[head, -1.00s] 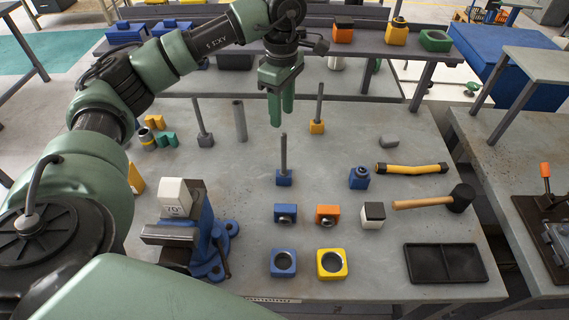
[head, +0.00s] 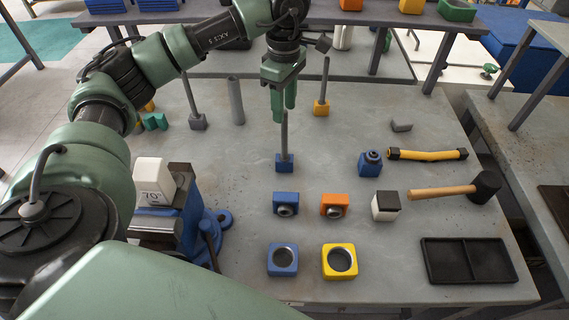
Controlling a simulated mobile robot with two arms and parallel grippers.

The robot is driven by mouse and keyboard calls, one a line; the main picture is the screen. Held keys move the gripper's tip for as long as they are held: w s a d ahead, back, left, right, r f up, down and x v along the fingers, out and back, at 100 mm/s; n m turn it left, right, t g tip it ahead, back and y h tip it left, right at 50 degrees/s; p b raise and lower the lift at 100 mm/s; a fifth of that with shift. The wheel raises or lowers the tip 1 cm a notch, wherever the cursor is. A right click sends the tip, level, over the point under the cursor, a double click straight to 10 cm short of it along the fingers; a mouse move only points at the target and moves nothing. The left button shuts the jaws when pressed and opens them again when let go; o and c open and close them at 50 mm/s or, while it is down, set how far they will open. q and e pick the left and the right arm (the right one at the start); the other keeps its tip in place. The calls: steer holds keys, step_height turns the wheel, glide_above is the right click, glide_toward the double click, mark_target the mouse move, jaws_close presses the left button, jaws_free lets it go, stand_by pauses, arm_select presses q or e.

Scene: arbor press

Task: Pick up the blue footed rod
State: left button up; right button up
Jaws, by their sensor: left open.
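The blue footed rod (head: 284,160) stands upright on the grey table in the head view, a thin grey rod on a blue block foot. My left gripper (head: 283,105) comes in from the upper left and points down at the top of the rod. Its green fingers are apart and hold nothing. The rod's top end shows at the fingertips; whether it is between them or just in front of them I cannot tell. My right gripper is not in view.
Blue (head: 286,204) and orange (head: 333,206) blocks sit in front. A blue vise (head: 195,220) stands at the left, a black tray (head: 468,261) at the right front.

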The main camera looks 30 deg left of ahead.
mark_target(285, 127)
arm_select(q)
steer(key=f+p, duration=0.1)
steer(key=f, duration=0.1)
steer(key=f+p, duration=0.1)
steer(key=f, duration=0.1)
steer(key=f+p, duration=0.1)
steer(key=f, duration=0.1)
steer(key=shift+s+d+f, duration=0.1)
steer(key=shift+s+d, duration=0.1)
steer(key=shift+s, duration=0.05)
steer(key=shift+f, duration=0.3)
jaws_close()
steer(key=shift+w+r, duration=0.15)
steer(key=shift+r, duration=0.05)
stand_by(0.7)
